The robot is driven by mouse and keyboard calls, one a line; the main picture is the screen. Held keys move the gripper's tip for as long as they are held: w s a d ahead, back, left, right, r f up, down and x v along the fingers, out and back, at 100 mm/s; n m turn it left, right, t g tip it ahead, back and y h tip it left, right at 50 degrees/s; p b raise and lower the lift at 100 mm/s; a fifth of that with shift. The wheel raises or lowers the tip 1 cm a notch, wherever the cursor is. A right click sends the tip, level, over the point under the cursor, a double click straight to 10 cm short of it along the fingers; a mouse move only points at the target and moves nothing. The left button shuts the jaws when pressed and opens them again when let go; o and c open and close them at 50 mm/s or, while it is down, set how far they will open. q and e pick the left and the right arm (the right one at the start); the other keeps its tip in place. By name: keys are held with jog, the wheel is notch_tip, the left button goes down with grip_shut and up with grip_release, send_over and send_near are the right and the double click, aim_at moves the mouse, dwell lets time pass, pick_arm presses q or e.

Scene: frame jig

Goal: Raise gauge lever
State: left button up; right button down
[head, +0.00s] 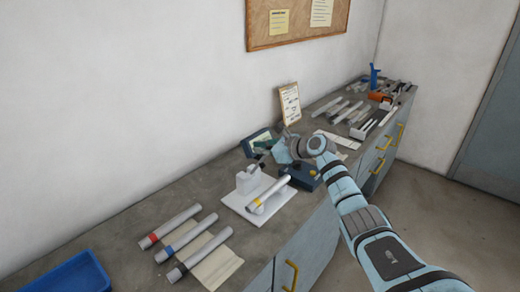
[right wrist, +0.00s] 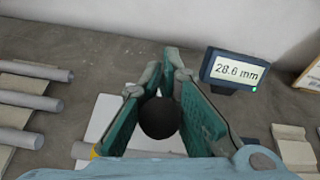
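The white gauge jig (head: 247,205) stands on the bench, with a yellow-banded grey tube (head: 271,194) lying on it. A round dark knob (right wrist: 160,118), apparently the gauge lever's, shows in the right wrist view. My right gripper (head: 272,150) is at the back of the jig; its teal fingers (right wrist: 163,100) lie on both sides of the knob. I cannot tell whether they press on it. The lever's arm is mostly hidden by the gripper. The gauge display (right wrist: 234,71) reads 28.6 mm. My left gripper is not in view.
A blue bin (head: 70,276) is at the near left. A dark blue box (head: 298,175) stands right of the jig.

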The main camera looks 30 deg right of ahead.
jog(key=shift+d+r, duration=0.1)
jog(key=c, duration=1.7)
grip_release()
jog(key=shift+s+d, duration=0.1)
jog(key=shift+s, duration=0.2)
jog(key=v, duration=1.2)
